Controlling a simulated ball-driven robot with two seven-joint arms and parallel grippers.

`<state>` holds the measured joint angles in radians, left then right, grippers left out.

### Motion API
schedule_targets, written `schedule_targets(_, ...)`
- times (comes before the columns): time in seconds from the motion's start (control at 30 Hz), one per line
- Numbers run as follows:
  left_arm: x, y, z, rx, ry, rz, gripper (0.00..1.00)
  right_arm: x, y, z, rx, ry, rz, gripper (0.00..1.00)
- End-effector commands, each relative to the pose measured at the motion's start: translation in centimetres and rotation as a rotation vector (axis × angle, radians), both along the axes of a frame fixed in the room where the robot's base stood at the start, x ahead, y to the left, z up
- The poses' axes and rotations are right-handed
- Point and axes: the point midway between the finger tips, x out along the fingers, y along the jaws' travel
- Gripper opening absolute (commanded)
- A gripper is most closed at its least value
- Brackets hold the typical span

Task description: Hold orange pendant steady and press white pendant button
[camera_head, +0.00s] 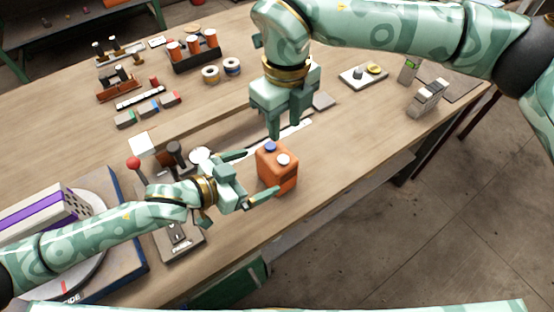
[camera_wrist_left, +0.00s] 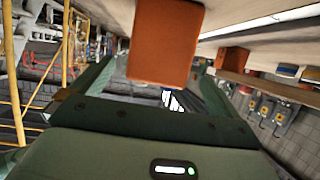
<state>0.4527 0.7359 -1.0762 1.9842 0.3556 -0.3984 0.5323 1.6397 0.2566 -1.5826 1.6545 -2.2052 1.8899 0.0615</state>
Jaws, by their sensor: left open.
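The orange pendant (camera_head: 277,172) is a box standing upright on the wooden table, with a blue button (camera_head: 270,147) and a white button (camera_head: 283,160) on its top. My left gripper (camera_head: 261,173) is open, one finger on each side of the pendant's near left part. In the left wrist view the pendant (camera_wrist_left: 165,45) shows as an orange block ahead, between the spread fingers (camera_wrist_left: 155,85); I cannot tell whether either touches it. My right gripper (camera_head: 286,128) points down just behind and above the pendant, apart from the buttons as far as I can see. Its finger gap is unclear.
A red-knobbed lever (camera_head: 134,163) and a dark joystick (camera_head: 177,153) stand left of the pendant. A blue-edged platform (camera_head: 128,215) lies at the left. Spools, a rack (camera_head: 194,57) and small blocks are farther back. The table's front edge is close to the pendant.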

Motion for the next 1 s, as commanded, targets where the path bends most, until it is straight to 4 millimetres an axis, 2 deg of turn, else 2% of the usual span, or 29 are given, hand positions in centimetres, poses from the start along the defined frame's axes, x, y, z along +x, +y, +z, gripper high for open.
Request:
schedule_targets(0.1, 1.6, -2.1, -1.0, -0.001, -0.002, 0.000, 1.00, 0.0, 0.0, 0.0, 0.001, 0.001, 0.000, 0.36)
schedule_targets(0.3, 3.4, -4.4, -2.3, 0.000, 0.000, 0.000, 1.00, 0.0, 0.0, 0.0, 0.001, 0.001, 0.000, 0.36)
schedule_targets(0.5, 4.2, -5.4, -2.8, 0.001, -0.001, 0.000, 1.00, 0.0, 0.0, 0.0, 0.001, 0.001, 0.000, 0.36)
schedule_targets(0.77, 4.2, -5.4, -2.9, 0.000, 0.000, 0.000, 1.00, 0.0, 0.0, 0.0, 0.001, 0.001, 0.000, 0.36)
schedule_targets(0.93, 4.2, -5.4, -2.9, 0.001, 0.001, 0.000, 0.53, 0.0, 0.0, 0.0, 0.001, 0.001, 0.000, 0.36)
schedule_targets(0.97, 4.2, -5.4, -2.9, 0.001, 0.001, 0.000, 0.46, 0.0, 0.0, 0.0, 0.001, 0.001, 0.000, 0.36)
schedule_targets(1.0, 4.2, -5.4, -2.9, 0.001, 0.001, 0.000, 0.46, 0.0, 0.0, 0.0, 0.001, 0.001, 0.000, 0.31)
